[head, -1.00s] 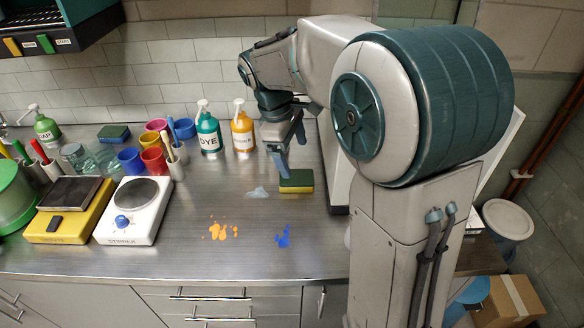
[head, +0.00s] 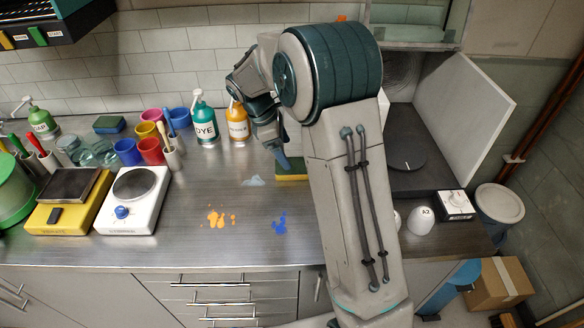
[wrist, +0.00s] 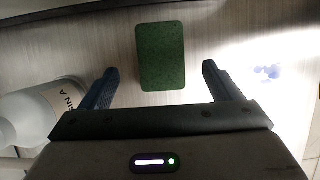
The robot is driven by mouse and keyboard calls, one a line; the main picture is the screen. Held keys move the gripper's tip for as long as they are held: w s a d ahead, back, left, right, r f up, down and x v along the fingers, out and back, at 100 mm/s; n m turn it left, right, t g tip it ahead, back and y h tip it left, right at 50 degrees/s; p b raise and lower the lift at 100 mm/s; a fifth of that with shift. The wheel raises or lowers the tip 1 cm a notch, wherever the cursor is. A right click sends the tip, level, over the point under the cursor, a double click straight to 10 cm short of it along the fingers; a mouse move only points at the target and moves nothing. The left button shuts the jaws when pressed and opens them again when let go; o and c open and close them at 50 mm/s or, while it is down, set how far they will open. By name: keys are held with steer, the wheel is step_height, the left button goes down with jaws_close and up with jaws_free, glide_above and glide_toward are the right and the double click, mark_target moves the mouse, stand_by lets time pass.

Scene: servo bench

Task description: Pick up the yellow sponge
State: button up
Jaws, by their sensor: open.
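The yellow sponge (head: 291,176) with a dark green top lies flat on the steel bench, partly hidden behind my arm in the head view. In the wrist view its green face (wrist: 161,57) shows ahead of and between my fingers, apart from both. My gripper (wrist: 158,78) is open and empty, its two fingers spread wider than the sponge. In the head view my gripper (head: 287,166) hangs at the sponge, with a finger overlapping it in the picture; I cannot tell its height.
An orange bottle (head: 238,124) and a teal DYE bottle (head: 205,127) stand left of my gripper. A second sponge (head: 109,124), blue and green, lies farther left. Orange (head: 217,217) and blue spills (head: 280,223) mark the clear bench front.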

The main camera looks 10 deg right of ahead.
mark_target(293, 165)
steer(key=p+x, duration=0.1)
steer(key=x, duration=0.4)
steer(key=shift+s+f, duration=0.1)
steer(key=shift+f, duration=0.35)
steer(key=shift+f, duration=0.25)
steer(key=c, duration=1.1)
steer(key=shift+c, duration=0.2)
step_height(293, 165, up, 11)
steer(key=shift+f+b, duration=0.2)
steer(key=shift+b, duration=0.25)
steer(key=o, duration=0.5)
steer(key=shift+c, duration=0.2)
steer(key=shift+f, duration=0.1)
steer(key=c, duration=0.3)
